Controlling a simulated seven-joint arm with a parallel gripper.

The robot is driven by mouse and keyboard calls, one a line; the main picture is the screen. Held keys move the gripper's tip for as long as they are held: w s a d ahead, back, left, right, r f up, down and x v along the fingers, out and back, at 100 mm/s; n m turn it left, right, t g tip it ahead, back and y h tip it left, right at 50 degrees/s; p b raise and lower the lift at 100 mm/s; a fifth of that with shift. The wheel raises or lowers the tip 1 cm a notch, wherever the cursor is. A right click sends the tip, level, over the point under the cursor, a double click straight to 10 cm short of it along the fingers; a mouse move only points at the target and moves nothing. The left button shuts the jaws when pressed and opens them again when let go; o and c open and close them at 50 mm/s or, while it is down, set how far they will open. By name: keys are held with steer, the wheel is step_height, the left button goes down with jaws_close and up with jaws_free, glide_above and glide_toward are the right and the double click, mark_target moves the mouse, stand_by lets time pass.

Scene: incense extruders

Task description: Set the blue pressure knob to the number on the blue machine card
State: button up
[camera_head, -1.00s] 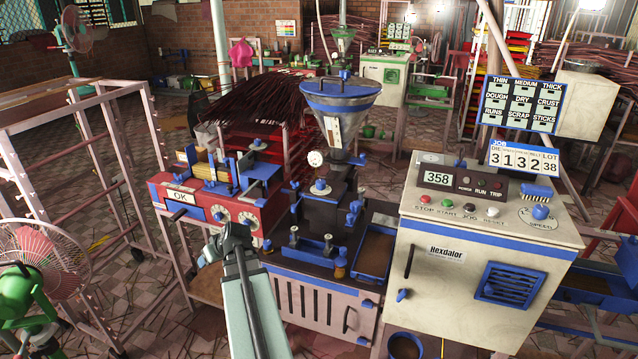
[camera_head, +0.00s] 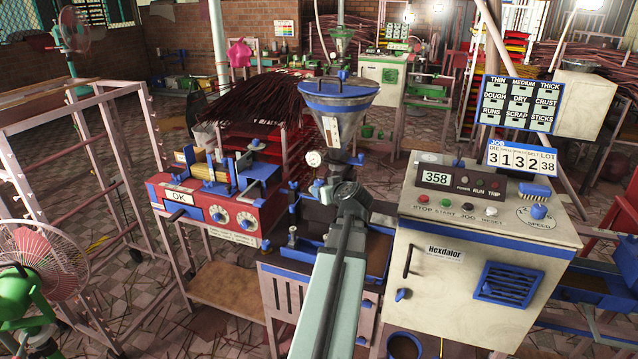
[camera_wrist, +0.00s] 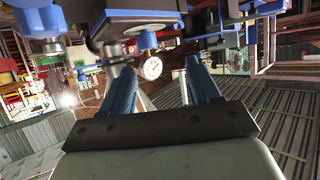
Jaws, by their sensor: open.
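My gripper (camera_head: 350,192) is at the front of the dark extruder, below and right of its white dial gauge (camera_head: 313,158). It hides much of the extruder's front, including where a blue knob showed earlier below the gauge. In the wrist view my gripper's two fingers (camera_wrist: 160,68) are apart with nothing gripped; the gauge (camera_wrist: 152,68) shows between them. A small blue part (camera_wrist: 147,40) beside the gauge may be the pressure knob; I cannot be sure. A blue-headed JOB card (camera_head: 522,158) reads 3, 1, 32, 38; its small column labels are hard to read.
The cream control cabinet (camera_head: 470,270) stands right of my arm, with a 358 display and a blue speed knob (camera_head: 540,212). The blue-rimmed hopper (camera_head: 340,95) rises above my gripper. A red machine (camera_head: 215,205) is at left, with a pink rack (camera_head: 60,150) beyond it.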

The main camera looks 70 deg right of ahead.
mark_target(320, 182)
steer(key=shift+h, duration=0.3)
steer(key=x, duration=0.4)
steer(key=s+d+x, duration=0.1)
steer(key=x, duration=0.8)
steer(key=shift+s+d+r, duration=0.15)
steer(key=shift+s+r, duration=0.05)
steer(key=shift+s, duration=0.05)
steer(key=c, duration=1)
steer(key=shift+o, duration=0.2)
